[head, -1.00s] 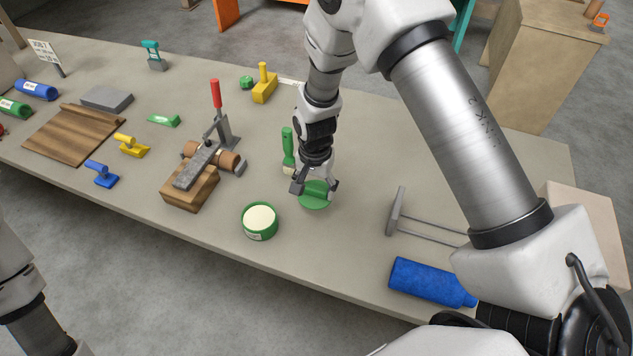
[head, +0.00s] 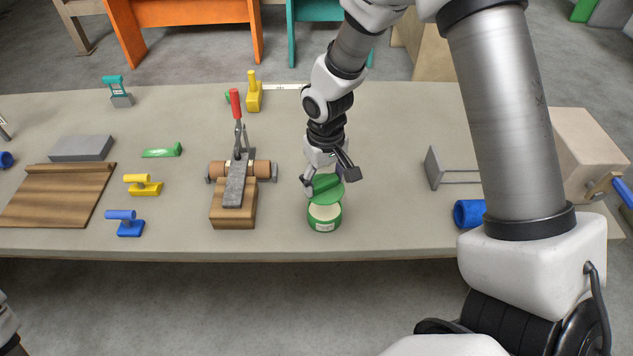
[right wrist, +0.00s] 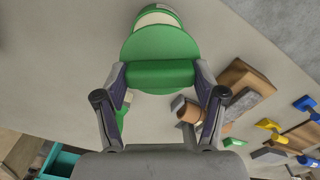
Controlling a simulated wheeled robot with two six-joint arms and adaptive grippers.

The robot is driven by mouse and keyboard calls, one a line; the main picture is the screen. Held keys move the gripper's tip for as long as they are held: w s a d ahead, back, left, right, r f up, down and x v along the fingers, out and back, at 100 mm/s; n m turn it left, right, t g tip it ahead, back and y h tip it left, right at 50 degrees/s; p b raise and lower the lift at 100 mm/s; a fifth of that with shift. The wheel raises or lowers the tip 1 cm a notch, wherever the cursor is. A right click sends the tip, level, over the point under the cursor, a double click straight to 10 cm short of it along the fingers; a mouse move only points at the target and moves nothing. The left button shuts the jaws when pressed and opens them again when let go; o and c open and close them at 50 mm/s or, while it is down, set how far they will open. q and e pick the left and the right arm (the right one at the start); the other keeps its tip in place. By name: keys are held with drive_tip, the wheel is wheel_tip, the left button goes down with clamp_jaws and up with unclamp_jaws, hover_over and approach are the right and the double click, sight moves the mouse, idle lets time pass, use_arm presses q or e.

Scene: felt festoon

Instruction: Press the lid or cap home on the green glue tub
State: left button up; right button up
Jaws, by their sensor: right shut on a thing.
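The green glue tub (head: 324,222) stands upright near the table's front edge, open, with pale contents showing. Its pale mouth also shows at the top of the right wrist view (right wrist: 158,17). My right gripper (head: 328,182) is shut on the raised grip of the green lid (head: 328,194). The lid is above the back part of the tub's mouth and off centre; the front of the mouth is uncovered. I cannot tell whether lid and rim touch. The right wrist view shows the lid (right wrist: 160,43) between both fingers. My left gripper is out of view.
A clamp with a red handle (head: 235,103) on a wooden block (head: 232,216) stands left of the tub. A grey bracket (head: 433,168) and a blue bottle (head: 468,213) are to the right. The table (head: 385,222) is clear just right of the tub.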

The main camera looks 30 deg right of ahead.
drive_tip(key=f+b, duration=0.1)
drive_tip(key=f, duration=0.1)
drive_tip(key=f+b, duration=0.2)
drive_tip(key=shift+w+d+f+b, duration=0.1)
drive_tip(key=shift+d+f+b, duration=0.1)
drive_tip(key=shift+b, duration=0.1)
drive_tip(key=shift+a+f, duration=0.15)
drive_tip(key=shift+f, duration=0.1)
drive_tip(key=shift+f+b, duration=0.4)
drive_tip(key=shift+b, duration=0.05)
drive_tip(key=shift+d+f, duration=0.2)
drive_tip(key=shift+f, duration=0.15)
drive_tip(key=shift+a+r, duration=0.1)
drive_tip(key=shift+f, duration=0.2)
idle(0.8)
drive_tip(key=shift+p, duration=0.45)
